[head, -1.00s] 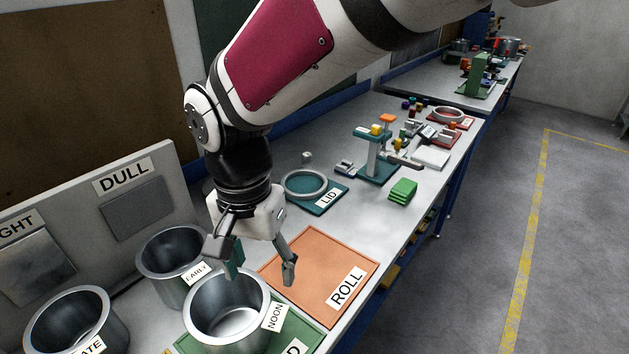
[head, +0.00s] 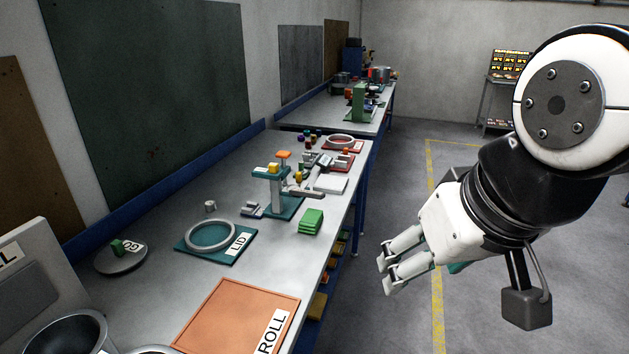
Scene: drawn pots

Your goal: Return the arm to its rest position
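My gripper (head: 388,271) hangs at the right of the head view, over the open floor and clear of the bench. Its pale fingers point left and slightly down. They are seen from the side, so the gap between them cannot be judged, and nothing shows held in them. My wrist and white arm link fill the right edge.
The near bench (head: 190,285) bears an orange ROLL mat (head: 235,315), a teal LID mat (head: 228,254) with a ring (head: 211,235), a round lid (head: 120,262), green blocks (head: 311,221) and a teal stand (head: 283,208). A pot (head: 70,338) is cut off bottom left. Floor (head: 400,200) beside the bench is clear.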

